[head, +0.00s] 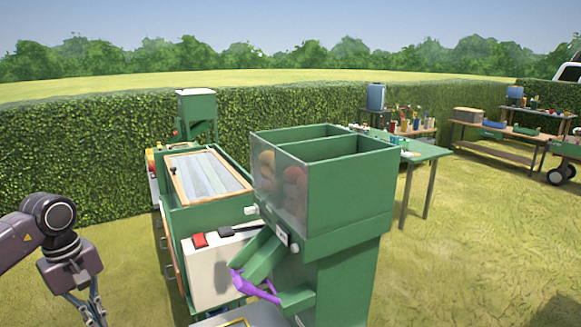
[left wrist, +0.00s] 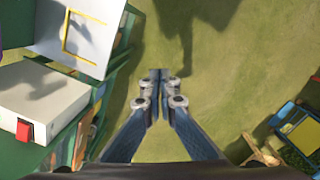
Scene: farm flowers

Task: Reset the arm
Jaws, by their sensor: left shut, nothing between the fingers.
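My left arm comes in from the left edge of the head view, with my left gripper (head: 95,312) pointing down at the lower left, cut off by the bottom edge. In the left wrist view the gripper (left wrist: 160,78) has its two fingers together at the tips, with nothing between them. It hangs over bare grass and touches nothing that I can see. My right gripper is in neither view.
A green dispenser (head: 345,200) with round items behind its clear front stands in the middle, a purple piece (head: 255,286) at its chute. A white box with a red switch (head: 199,240) is left of it; the switch also shows in the left wrist view (left wrist: 24,130). A green table (head: 425,152) stands behind. Grass at right is open.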

